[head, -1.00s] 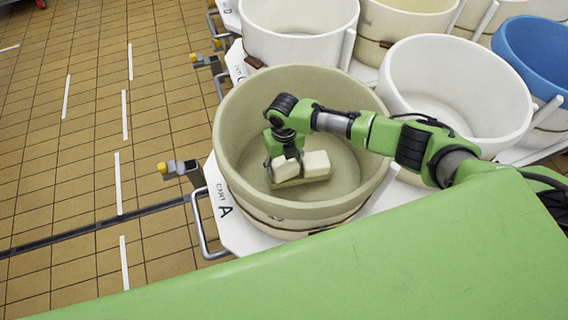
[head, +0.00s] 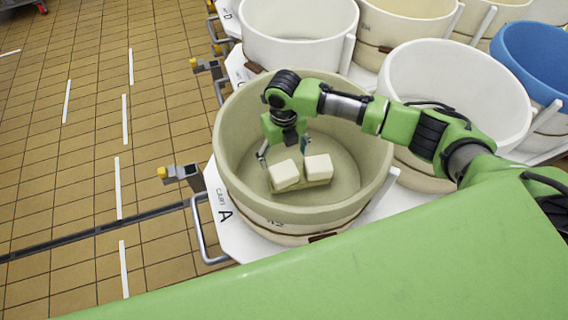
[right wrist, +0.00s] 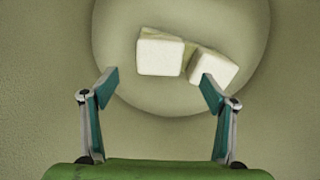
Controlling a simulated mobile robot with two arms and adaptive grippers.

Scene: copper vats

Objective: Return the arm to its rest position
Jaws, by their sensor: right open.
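My right arm reaches from the right over the beige vat on cart A (head: 235,120). My right gripper (head: 284,155) is inside the vat's mouth, open and empty, above two cream-white blocks. One block (head: 285,174) lies tilted at the left, the other block (head: 318,167) beside it at the right. In the right wrist view the open right gripper (right wrist: 160,88) has its fingers wide apart, with the two blocks (right wrist: 160,55) (right wrist: 207,67) beyond the fingertips on the vat floor. Something flat and beige shows under the blocks. My left gripper is not in view.
White vats (head: 400,65) (head: 296,60), a cream vat (head: 400,10) and a blue vat (head: 540,45) stand close behind and to the right. Cart A's handle (head: 200,228) and a post with a yellow knob (head: 175,173) stick out left. The tiled floor (head: 90,150) at left is largely clear.

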